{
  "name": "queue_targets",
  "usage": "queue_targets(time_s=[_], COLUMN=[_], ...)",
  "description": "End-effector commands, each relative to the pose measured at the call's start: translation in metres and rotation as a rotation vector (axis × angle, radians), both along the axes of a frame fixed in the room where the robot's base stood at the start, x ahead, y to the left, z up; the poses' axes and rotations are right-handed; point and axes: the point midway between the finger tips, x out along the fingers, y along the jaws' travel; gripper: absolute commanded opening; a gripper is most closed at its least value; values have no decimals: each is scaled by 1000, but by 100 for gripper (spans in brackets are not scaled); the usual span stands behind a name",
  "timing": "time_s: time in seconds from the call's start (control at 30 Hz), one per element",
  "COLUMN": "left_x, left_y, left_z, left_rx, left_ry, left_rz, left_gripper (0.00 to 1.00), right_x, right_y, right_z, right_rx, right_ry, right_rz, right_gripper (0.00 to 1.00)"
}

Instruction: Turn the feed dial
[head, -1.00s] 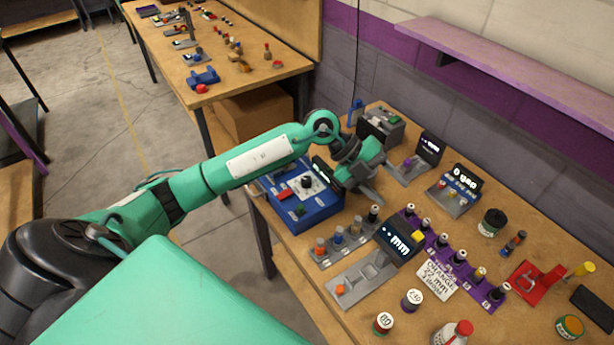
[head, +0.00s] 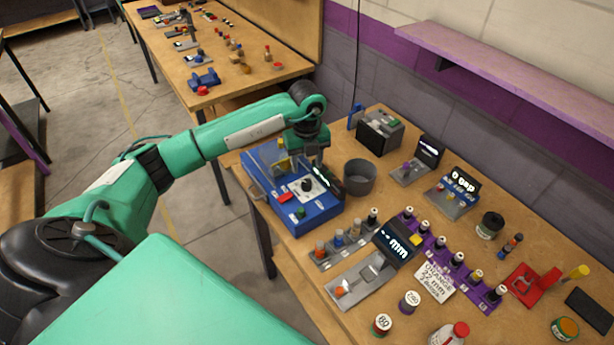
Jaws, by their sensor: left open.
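The feed dial (head: 307,186) is a black knob on a white face, on top of a blue machine box (head: 322,217). A red button (head: 284,197) and a green button (head: 300,213) sit beside it. A small dark display (head: 325,178) stands at the box's right edge. My left gripper (head: 313,162) points down above the back of the box, behind the dial in the picture and apart from it. It is open and holds nothing that I can see. Its fingers are small and partly hidden by its own wrist. My right gripper is not in view.
A grey cup (head: 360,176) stands right of the box. A dark grey box (head: 380,133) is behind it. A grey stand with several knobs (head: 347,238) and a purple rack (head: 455,256) are in front and to the right. A purple shelf (head: 510,70) overhangs the back.

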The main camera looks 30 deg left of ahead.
Motion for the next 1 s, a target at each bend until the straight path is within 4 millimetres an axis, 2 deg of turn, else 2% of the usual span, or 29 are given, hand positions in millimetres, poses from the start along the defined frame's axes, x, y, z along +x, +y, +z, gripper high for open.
queue_targets(time_s=[0.03, 0.2, 0.4, 0.77, 0.87, 1.0], left_x=[-1, -1, 0, 0, 0, 0], left_y=[-1, -1, 0, 0, 0, 0], left_z=[-9, -42, -65, -72, -72, -72], left_rx=[-2, -1, -2, -1, -1, -1], left_ry=[5, 4, 1, 0, 0, 0], left_rz=[1, 0, 1, -1, -1, -1], left_gripper=[50, 50, 50, 50, 34, 7], right_x=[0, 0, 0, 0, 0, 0], right_y=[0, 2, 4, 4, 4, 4], right_z=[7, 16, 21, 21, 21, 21], right_rx=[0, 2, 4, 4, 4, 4], right_ry=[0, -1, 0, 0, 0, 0], right_rz=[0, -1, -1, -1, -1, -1], right_gripper=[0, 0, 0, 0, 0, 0])
